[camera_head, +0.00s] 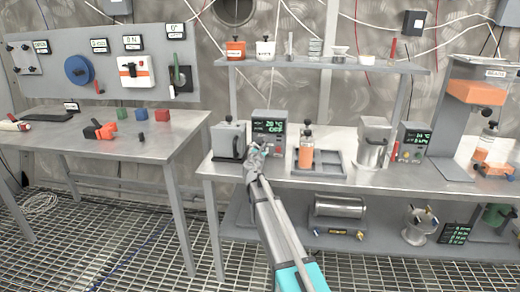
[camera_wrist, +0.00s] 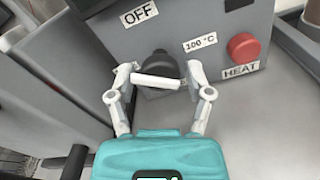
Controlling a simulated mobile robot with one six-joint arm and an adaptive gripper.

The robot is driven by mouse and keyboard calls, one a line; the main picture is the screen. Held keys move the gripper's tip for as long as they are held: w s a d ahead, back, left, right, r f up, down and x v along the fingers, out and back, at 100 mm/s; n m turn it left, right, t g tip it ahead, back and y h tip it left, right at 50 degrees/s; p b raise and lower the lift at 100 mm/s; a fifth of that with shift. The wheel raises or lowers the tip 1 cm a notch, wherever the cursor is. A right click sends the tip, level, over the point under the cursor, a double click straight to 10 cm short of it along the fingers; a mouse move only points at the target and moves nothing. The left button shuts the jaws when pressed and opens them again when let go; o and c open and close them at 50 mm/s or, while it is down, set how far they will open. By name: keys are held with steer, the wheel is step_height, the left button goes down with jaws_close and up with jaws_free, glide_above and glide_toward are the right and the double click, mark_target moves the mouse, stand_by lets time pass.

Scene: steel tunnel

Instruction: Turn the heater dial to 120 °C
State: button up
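The heater (camera_head: 268,123) is a grey box on the right-hand bench with a lit green display that seems to read 20 °C. In the wrist view its front (camera_wrist: 205,20) carries an OFF label, a 100 °C label (camera_wrist: 200,41) and a black dial (camera_wrist: 161,65). A white bar lies across the dial's near side. My gripper (camera_wrist: 161,76) has its two fingers apart, one on each side of the dial. I cannot tell whether they touch it. In the head view my gripper (camera_head: 256,151) is in front of the heater and hides its lower front.
A red HEAT button (camera_wrist: 243,47) sits right of the dial. A shelf (camera_head: 320,64) runs above.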

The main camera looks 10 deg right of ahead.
jaws_close()
steer(key=shift+m, duration=0.5)
steer(key=m, duration=0.9)
steer(key=shift+m, duration=0.4)
steer(key=shift+o, duration=2.1)
jaws_free()
